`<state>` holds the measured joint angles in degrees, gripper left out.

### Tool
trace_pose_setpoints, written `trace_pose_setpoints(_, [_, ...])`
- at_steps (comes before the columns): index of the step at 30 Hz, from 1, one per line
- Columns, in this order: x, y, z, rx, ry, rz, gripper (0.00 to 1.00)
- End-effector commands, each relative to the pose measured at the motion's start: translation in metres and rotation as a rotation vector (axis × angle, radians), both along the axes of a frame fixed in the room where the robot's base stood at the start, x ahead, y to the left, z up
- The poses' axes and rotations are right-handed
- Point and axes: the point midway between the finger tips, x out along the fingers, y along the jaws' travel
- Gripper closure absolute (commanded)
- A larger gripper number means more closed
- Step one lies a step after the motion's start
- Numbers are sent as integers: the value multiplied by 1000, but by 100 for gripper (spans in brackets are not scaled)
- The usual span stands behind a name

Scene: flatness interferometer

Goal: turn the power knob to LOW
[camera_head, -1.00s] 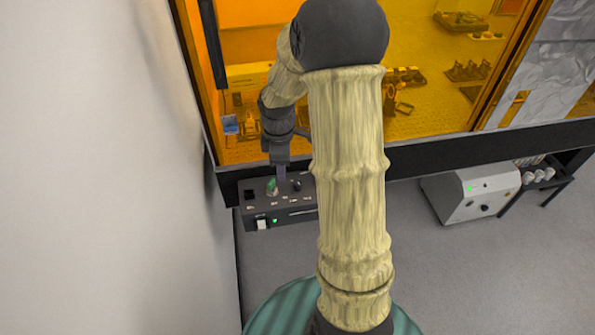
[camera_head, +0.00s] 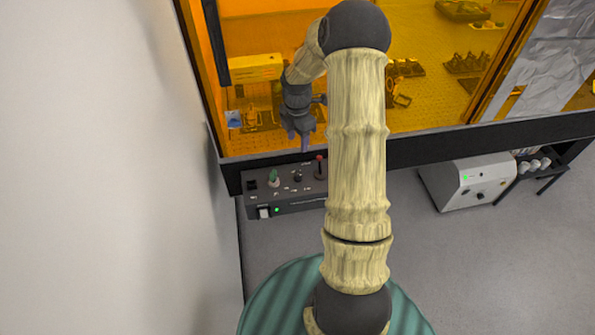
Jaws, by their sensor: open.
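A dark control box (camera_head: 290,205) is fixed below the front edge of the bench. On its top are a green-tipped control (camera_head: 273,177), a small black knob (camera_head: 297,176) and a red-tipped lever (camera_head: 319,167). The labels are too small to read, so I cannot tell which is the power knob or where it points. My gripper (camera_head: 304,145) is open, pointing down just above and behind the box, near the black knob. It appears empty and apart from the controls.
An orange-tinted enclosure (camera_head: 262,22) with optics on a bench stands behind. A dark rail (camera_head: 440,143) runs along its front. A white wall (camera_head: 110,170) is close on the left. A grey-white unit (camera_head: 466,184) sits at right. Grey floor between is free.

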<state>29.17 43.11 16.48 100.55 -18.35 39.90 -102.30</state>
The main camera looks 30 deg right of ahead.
Motion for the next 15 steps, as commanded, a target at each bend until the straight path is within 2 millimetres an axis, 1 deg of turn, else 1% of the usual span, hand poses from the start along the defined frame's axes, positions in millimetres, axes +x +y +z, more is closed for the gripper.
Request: trace_pose_setpoints(15, [-2, 1, -82, 1, 4, 2, 51])
